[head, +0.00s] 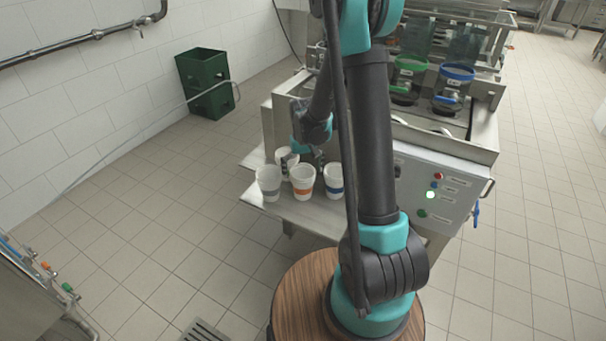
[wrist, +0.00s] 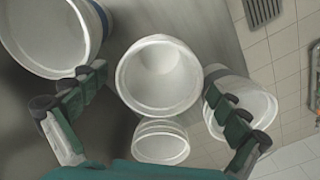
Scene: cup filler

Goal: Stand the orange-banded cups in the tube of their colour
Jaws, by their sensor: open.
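A white cup with an orange band (head: 302,183) stands upright on the steel shelf at the front of the machine, between a grey-banded cup (head: 268,184) and a blue-banded cup (head: 334,188). My gripper (head: 304,161) is open just above and behind it. In the wrist view, the central cup (wrist: 158,77), by its place the orange-banded one, lies between the open fingers of my gripper (wrist: 151,88). Its band is hidden there. The tubes stand on the machine: one has a green ring (head: 410,66), one a blue ring (head: 457,73). I see no orange-ringed tube; my arm blocks part of the machine.
Another white cup (head: 283,155) stands close behind, its band unclear. Neighbouring cups crowd both fingers in the wrist view. The steel shelf (head: 305,210) has a bare front edge. A button panel (head: 436,187) is at right. A green crate (head: 207,84) is by the wall.

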